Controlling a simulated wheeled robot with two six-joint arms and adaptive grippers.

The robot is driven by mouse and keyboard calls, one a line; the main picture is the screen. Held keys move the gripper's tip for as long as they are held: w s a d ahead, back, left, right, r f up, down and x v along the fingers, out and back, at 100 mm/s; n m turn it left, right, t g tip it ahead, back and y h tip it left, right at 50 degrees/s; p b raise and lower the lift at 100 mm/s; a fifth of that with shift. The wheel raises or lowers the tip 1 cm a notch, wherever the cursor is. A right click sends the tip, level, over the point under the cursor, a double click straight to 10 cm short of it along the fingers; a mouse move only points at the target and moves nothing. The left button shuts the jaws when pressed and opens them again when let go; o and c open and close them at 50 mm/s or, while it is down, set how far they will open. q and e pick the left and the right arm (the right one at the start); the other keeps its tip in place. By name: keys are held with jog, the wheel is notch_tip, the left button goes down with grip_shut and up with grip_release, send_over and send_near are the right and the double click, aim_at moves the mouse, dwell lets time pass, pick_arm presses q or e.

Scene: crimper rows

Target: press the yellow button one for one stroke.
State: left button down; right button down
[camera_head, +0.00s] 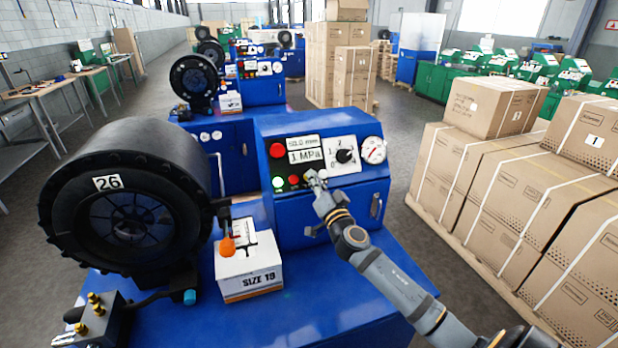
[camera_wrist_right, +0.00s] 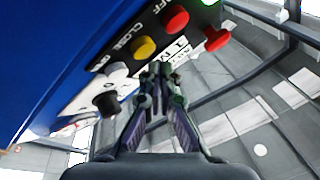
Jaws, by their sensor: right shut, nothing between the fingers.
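My right gripper (camera_head: 314,178) is in front of the panel's lower row of buttons. In the right wrist view my right gripper (camera_wrist_right: 161,70) is shut and empty, its fingertips just below the yellow button in the picture. I cannot tell whether they touch the panel. My left gripper is not in view.
The panel also carries a green lit button (camera_head: 278,182), a red mushroom button (camera_head: 277,150), a black knob (camera_head: 345,156) and a gauge (camera_head: 373,150). A SIZE 19 box (camera_head: 249,275) stands on the blue machine (camera_head: 330,275). Stacked cartons (camera_head: 540,200) stand right.

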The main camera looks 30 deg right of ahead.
dwell(0.8)
jog(key=shift+w+f+b, duration=0.2)
jog(key=shift+w+b, duration=0.15)
jog(key=shift+b, duration=0.2)
jog(key=shift+w+d+f+b, duration=0.15)
jog(key=shift+w+f+b, duration=0.1)
jog(key=shift+w+b, duration=0.1)
dwell(0.6)
jog(key=shift+s, duration=0.1)
jog(key=shift+s+a+r, duration=0.2)
jog(key=shift+s+r, duration=0.25)
jog(key=shift+s, duration=0.15)
